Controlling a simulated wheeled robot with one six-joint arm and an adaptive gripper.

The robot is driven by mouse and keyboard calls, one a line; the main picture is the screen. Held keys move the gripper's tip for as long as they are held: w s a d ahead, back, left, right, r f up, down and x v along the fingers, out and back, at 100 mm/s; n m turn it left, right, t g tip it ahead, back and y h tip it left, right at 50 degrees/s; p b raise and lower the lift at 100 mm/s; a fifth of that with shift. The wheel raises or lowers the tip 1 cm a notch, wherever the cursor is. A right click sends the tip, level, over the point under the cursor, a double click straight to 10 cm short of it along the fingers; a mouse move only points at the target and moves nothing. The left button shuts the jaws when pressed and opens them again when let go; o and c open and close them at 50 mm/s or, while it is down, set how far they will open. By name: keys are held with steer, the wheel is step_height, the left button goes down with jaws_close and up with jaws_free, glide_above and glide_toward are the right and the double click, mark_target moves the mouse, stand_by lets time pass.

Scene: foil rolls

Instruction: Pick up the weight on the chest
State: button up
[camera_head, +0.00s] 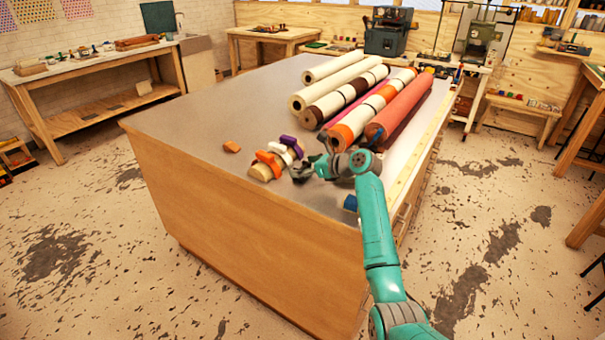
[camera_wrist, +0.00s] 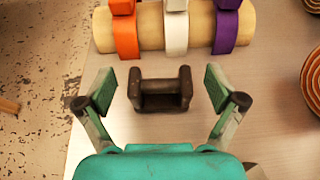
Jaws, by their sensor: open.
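The weight (camera_wrist: 160,102) is a small dark brown block with two raised ends joined by a bar. In the wrist view it rests on the grey top of the chest (camera_head: 210,118), which also shows in the wrist view (camera_wrist: 262,128). My gripper (camera_wrist: 160,88) is open, with one finger to each side of the weight and a gap on both sides. I see no contact. In the head view my gripper (camera_head: 308,168) is low over the chest's near end, and I cannot clearly tell the weight from it there.
A pale roll (camera_wrist: 150,32) with orange, white and purple clamps lies just beyond the weight. An orange piece (camera_head: 232,146) lies left of it. Several large rolls (camera_head: 343,90) cover the chest's far part. A blue item (camera_head: 350,203) sits near the right edge.

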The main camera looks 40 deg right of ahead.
steer(key=shift+w, duration=0.1)
steer(key=c, duration=1.5)
jaws_close()
steer(key=shift+r, duration=0.15)
